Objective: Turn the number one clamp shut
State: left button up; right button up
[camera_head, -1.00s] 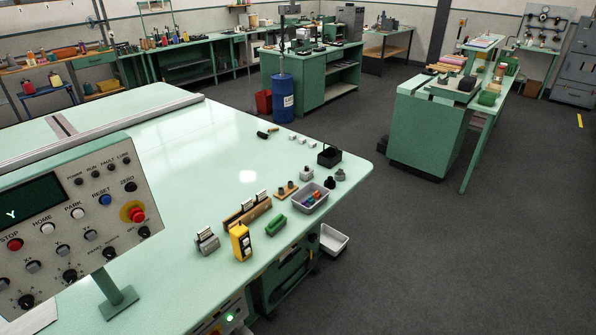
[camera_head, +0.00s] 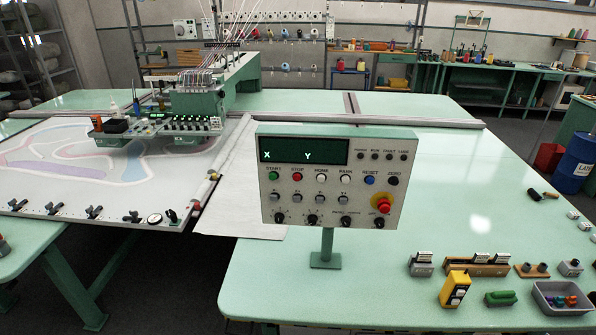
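Several small black clamps sit along the front edge of the white tufting frame (camera_head: 120,222) at the left. One clamp (camera_head: 16,204) is near the frame's left end, another clamp (camera_head: 52,209) is beside it, and a further clamp (camera_head: 95,212) is to their right. A dark lever-like piece (camera_head: 171,215) stands near the right corner beside a round dial (camera_head: 154,218). I cannot read any numbers on the clamps, nor tell which are turned shut. Neither of my grippers is in view.
A control panel (camera_head: 330,215) stands on the pale green table (camera_head: 400,260) at centre. A yellow handheld box (camera_head: 455,288), a green block (camera_head: 500,298) and a grey bin (camera_head: 562,308) lie at the right. The tufting head (camera_head: 195,105) is over the frame's far part.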

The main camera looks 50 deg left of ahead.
aim_at(135, 214)
jog(key=u, duration=3.05)
jog(key=z, duration=0.55)
jog(key=i+j+z, duration=0.45)
jog(key=z, duration=0.15)
jog(key=i+j+z, duration=0.15)
jog(key=j+z, duration=0.15)
jog(key=j, duration=0.15)
jog(key=i+j+z, duration=0.25)
jog(key=j, duration=0.15)
jog(key=k+l, duration=0.05)
jog(key=k, duration=0.05)
